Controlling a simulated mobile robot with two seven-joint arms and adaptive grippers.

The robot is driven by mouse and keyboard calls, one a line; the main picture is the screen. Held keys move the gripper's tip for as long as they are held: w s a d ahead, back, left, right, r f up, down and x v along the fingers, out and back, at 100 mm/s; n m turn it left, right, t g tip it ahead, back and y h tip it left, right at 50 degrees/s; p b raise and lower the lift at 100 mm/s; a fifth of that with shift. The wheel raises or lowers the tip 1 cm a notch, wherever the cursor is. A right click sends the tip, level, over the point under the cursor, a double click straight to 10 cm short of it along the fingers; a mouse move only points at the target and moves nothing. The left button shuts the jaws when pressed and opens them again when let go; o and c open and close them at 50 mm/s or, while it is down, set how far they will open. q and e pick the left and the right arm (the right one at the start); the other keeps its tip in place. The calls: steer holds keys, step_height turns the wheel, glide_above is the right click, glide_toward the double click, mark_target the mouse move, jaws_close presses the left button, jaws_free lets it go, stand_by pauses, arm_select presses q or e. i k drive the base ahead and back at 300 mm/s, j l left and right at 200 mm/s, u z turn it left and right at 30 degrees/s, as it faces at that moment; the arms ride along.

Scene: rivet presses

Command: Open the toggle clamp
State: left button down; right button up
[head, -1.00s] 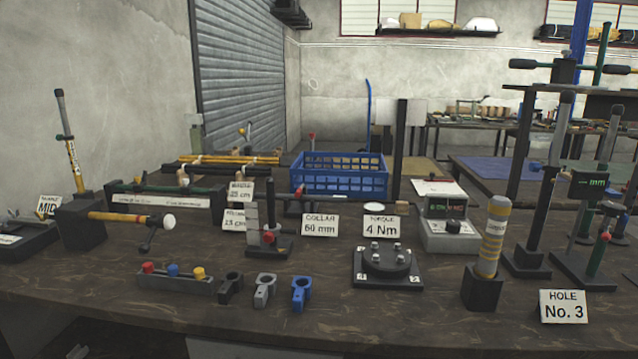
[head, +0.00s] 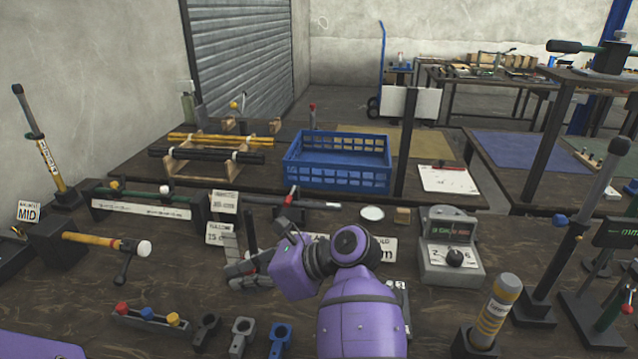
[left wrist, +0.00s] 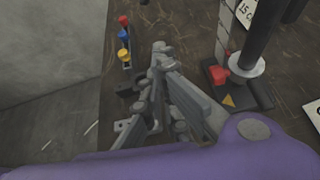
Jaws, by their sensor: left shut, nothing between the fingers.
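No part is plainly marked as the toggle clamp. The likeliest is a small device whose black base (left wrist: 245,98) has a yellow warning triangle, a red part (left wrist: 219,73) and a thick upright black bar (left wrist: 266,32) with a grey disc at its foot. In the head view its upright black bar (head: 252,232) shows beside my gripper, which hides its lower part. My left gripper (head: 234,278) is shut and empty, low over the table. In the left wrist view its grey fingers (left wrist: 160,52) are left of the base, with a visible gap. My right gripper is not in view.
A rack with coloured knobs (head: 148,318) and black, grey and blue clips (head: 278,338) stand in front. A yellow-handled tool (head: 95,241) is left, a display box (head: 450,252) right. A blue crate (head: 338,178) stands behind. Bare tabletop lies left of the gripper.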

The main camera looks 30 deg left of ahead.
mark_target(288, 198)
steer(key=i, duration=1.05)
